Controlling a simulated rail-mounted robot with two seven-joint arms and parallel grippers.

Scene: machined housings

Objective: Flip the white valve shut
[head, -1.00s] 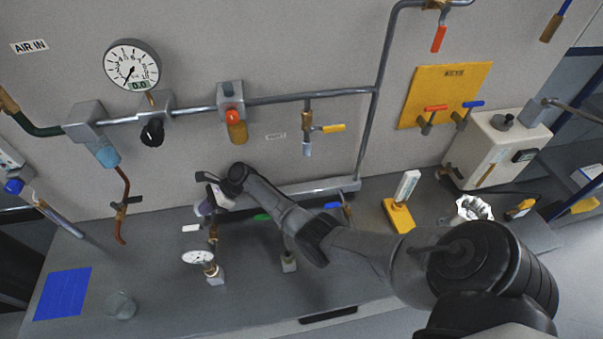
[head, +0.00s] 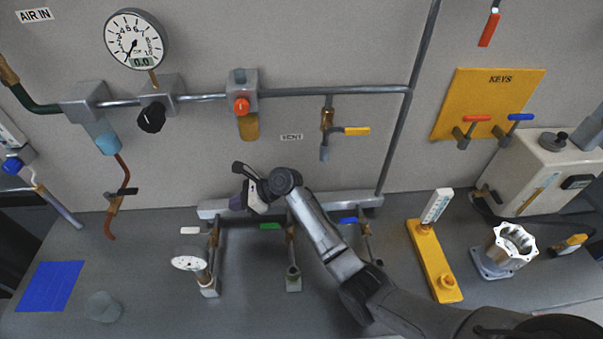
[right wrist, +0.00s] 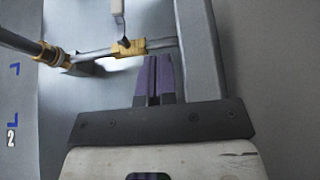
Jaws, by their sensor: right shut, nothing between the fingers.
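The white valve handle (head: 190,230) sticks out to the left, across its upright pipe, at the left end of the bench manifold. In the right wrist view the white handle (right wrist: 117,7) shows at the top edge, on a dark stem above a brass valve body (right wrist: 128,47). My right gripper (head: 238,203) is above and to the right of the white handle, close to the grey manifold bar (head: 330,198). Its purple fingers (right wrist: 153,78) are together and empty, apart from the handle and below the brass body in the wrist picture. My left gripper is out of view.
Green (head: 270,226) and blue (head: 348,220) handles sit on neighbouring branches. My right arm crosses the bench from the lower right. A blue mat (head: 50,286) and a glass (head: 102,307) are at left.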

